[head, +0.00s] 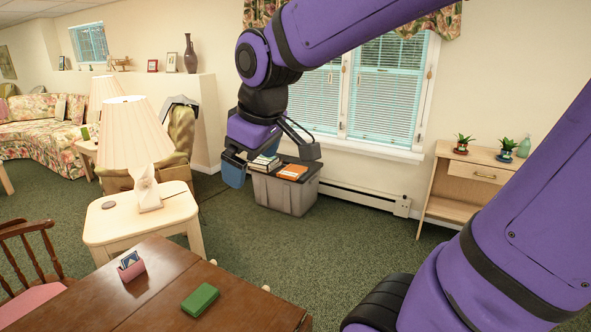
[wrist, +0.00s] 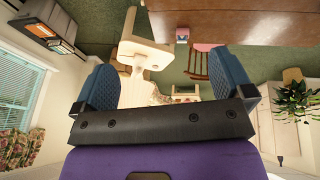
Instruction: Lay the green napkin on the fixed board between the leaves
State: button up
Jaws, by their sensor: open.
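A folded green napkin (head: 200,299) lies flat on the brown wooden table (head: 150,262) at the bottom of the head view. A seam runs across the tabletop, and the napkin lies to the right of it. My gripper (head: 268,160) is raised well beyond and above the table, apart from the napkin. In the wrist view my gripper (wrist: 163,68) has its blue fingers wide apart with nothing held. The tabletop shows there at the top (wrist: 240,20).
A pink holder (head: 131,270) with blue cards or napkins stands on the left section. A white side table (head: 130,220) with a lamp (head: 135,135) adjoins the far left. A wooden chair (head: 35,265) stands left. A grey bin (head: 285,192) with books stands by the window.

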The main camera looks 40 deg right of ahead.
jog(key=s+r+m+t, duration=0.1)
jog(key=s+m, duration=0.3)
jog(key=s, duration=0.6)
jog(key=shift+s+d, duration=0.25)
jog(key=shift+d, duration=0.05)
